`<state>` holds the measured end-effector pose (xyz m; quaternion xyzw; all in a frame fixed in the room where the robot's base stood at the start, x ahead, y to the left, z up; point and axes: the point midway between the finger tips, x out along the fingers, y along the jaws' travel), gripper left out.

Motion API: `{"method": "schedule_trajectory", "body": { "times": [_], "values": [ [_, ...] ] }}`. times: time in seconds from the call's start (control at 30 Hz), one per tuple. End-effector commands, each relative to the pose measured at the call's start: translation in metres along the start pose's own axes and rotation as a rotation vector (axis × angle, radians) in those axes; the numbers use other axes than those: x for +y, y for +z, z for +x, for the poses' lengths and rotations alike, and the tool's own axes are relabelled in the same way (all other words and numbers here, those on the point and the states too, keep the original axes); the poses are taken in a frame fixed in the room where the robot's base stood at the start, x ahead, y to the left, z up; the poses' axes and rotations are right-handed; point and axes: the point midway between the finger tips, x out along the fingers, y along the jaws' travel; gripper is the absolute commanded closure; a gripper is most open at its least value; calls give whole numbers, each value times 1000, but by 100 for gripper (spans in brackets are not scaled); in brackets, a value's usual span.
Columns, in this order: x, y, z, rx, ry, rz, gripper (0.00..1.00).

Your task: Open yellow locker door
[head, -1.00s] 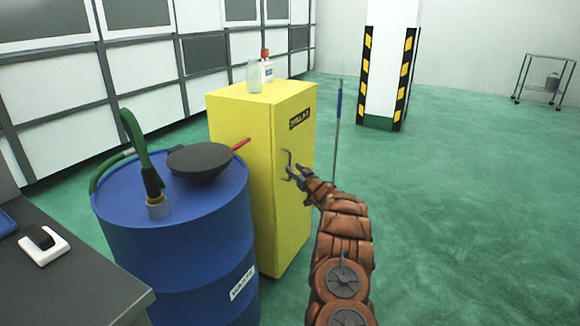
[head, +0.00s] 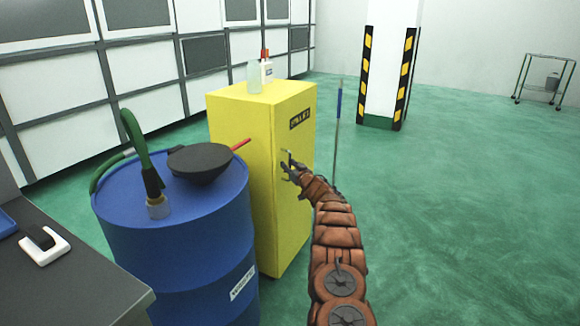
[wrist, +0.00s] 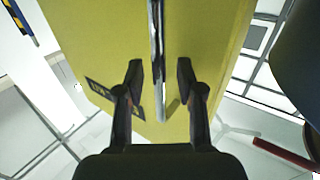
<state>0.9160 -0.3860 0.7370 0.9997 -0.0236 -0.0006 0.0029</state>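The yellow locker (head: 240,130) stands upright behind the blue drum, and its door (head: 296,205), with a dark label near the top, looks shut. My gripper (head: 287,162) is at the upper part of the door face. In the wrist view, the locker's yellow surface (wrist: 95,35) fills the middle. A thin grey metal handle bar (wrist: 158,60) runs between the two dark fingers of my gripper (wrist: 160,78), with a visible gap on each side. The fingers are open around the bar. In the head view, my gripper hides most of the handle.
A blue drum (head: 180,240) stands close to the locker's left, with a dark pan (head: 200,163) and a green hose (head: 137,140) on top. Bottles (head: 266,68) stand on the locker. A thin pole (head: 338,120) stands behind. Green floor (head: 460,210) is free at right.

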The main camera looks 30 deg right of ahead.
Motion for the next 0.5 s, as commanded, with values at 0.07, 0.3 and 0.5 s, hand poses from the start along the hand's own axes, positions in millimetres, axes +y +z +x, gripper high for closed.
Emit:
{"method": "schedule_trajectory", "body": {
  "times": [0.07, 0.3, 0.5],
  "values": [
    [0, 0, 0, 0, 0, 0, 63],
    [0, 0, 0, 0, 0, 0, 80],
    [0, 0, 0, 1, 0, 0, 100]
  ]
}}
